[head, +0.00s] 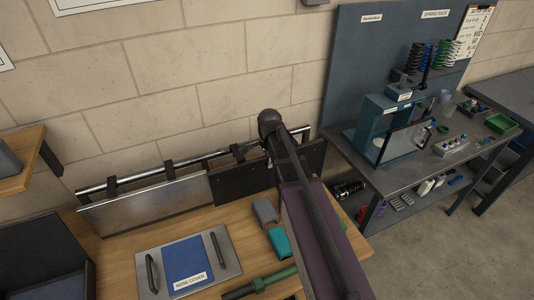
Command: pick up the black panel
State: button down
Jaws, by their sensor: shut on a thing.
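The black panel (238,183) is a flat dark sheet, upright against the wall below a metal rail (140,177), to the right of a silver panel (150,203). My arm crosses in front of it and hides its middle. My gripper (271,150) is at the panel's upper edge, by the rail. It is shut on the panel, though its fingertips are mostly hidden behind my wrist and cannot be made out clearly.
On the wooden bench (120,243) lie a nose cover plate (187,262) with two handles, a grey block (265,211), a teal block (278,242) and a green-handled tool (268,281).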

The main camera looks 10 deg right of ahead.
jog(key=s, duration=0.9)
jog(key=shift+s+a+r+p, duration=0.2)
jog(key=shift+s+r+p, duration=0.15)
jog(key=shift+r, duration=0.1)
dwell(0.6)
